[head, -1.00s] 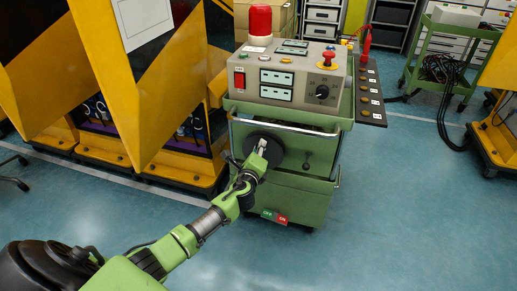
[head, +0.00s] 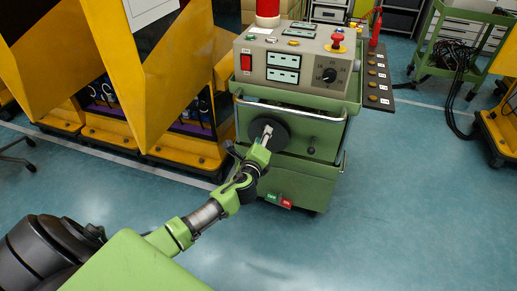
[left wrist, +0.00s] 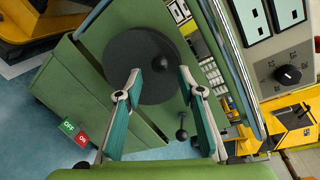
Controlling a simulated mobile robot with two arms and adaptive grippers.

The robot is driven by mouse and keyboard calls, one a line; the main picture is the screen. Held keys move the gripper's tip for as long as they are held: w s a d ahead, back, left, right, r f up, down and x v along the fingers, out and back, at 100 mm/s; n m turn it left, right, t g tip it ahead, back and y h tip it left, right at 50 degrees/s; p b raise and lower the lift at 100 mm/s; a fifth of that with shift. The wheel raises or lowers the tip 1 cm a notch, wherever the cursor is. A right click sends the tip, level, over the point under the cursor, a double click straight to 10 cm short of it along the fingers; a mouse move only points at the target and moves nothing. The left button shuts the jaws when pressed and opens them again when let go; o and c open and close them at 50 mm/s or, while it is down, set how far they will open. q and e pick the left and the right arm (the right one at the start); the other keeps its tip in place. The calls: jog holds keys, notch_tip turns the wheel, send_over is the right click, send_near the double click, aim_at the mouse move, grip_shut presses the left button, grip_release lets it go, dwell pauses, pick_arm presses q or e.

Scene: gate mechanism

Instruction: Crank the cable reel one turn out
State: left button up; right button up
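The cable reel is a dark round disc (head: 282,131) on the front of the green cart (head: 300,180). In the left wrist view the disc (left wrist: 136,50) fills the upper middle, with a dark round crank knob (left wrist: 159,63) near its right side. My left gripper (left wrist: 160,73) is open, its two fingers apart, and the knob shows between the fingertips in that view. I cannot tell whether a finger touches it. In the head view my left gripper (head: 264,136) is in front of the disc and hides part of it. My right gripper is not in view.
A grey control box (head: 300,62) with a dial and switches tops the cart. A small lever (head: 311,147) sits right of the disc, and a metal rail (head: 290,112) runs above it. Yellow machines (head: 150,60) stand at left.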

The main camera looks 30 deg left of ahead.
pick_arm(q)
jog(key=v, duration=0.8)
